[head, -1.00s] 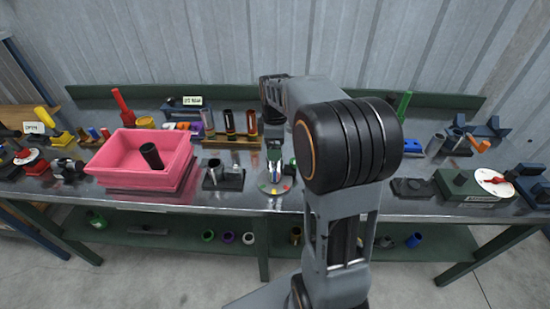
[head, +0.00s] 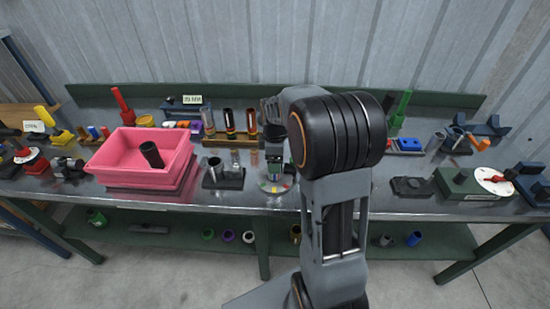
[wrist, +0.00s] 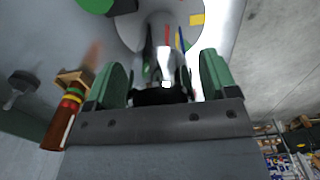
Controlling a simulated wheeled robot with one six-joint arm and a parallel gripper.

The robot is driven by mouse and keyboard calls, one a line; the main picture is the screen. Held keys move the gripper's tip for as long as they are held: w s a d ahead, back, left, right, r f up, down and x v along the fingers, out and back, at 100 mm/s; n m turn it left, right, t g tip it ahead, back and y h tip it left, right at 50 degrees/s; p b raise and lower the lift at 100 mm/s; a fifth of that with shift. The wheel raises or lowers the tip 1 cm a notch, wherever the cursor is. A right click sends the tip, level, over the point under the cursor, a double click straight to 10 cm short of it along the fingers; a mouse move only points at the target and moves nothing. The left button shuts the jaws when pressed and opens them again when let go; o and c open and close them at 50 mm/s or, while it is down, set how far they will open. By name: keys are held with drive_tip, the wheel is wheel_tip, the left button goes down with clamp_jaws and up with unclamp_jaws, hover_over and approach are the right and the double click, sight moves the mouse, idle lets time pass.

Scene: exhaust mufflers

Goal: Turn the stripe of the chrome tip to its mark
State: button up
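The chrome tip (wrist: 160,50) stands on a pale round dial (head: 274,187) with coloured marks near the front edge of the bench. A yellow mark (wrist: 197,19) and thin red and blue lines show beside the tip in the wrist view; I cannot tell which line, if any, is its stripe. My gripper (wrist: 163,80) has green fingers, spread either side of the tip with gaps visible. In the head view my gripper (head: 275,155) is over the dial, largely covering the tip.
A black stand with a grey tube (head: 212,172) is close left of the dial. Further left is a pink bin (head: 120,155) holding a dark tube. Behind is a wooden rack (head: 215,139) with several tubes. A dark flat block (head: 412,187) lies to the right.

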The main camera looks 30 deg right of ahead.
drive_tip(key=c, duration=0.9)
drive_tip(key=n, duration=0.5)
drive_tip(key=n+p, duration=0.1)
drive_tip(key=n, duration=0.4)
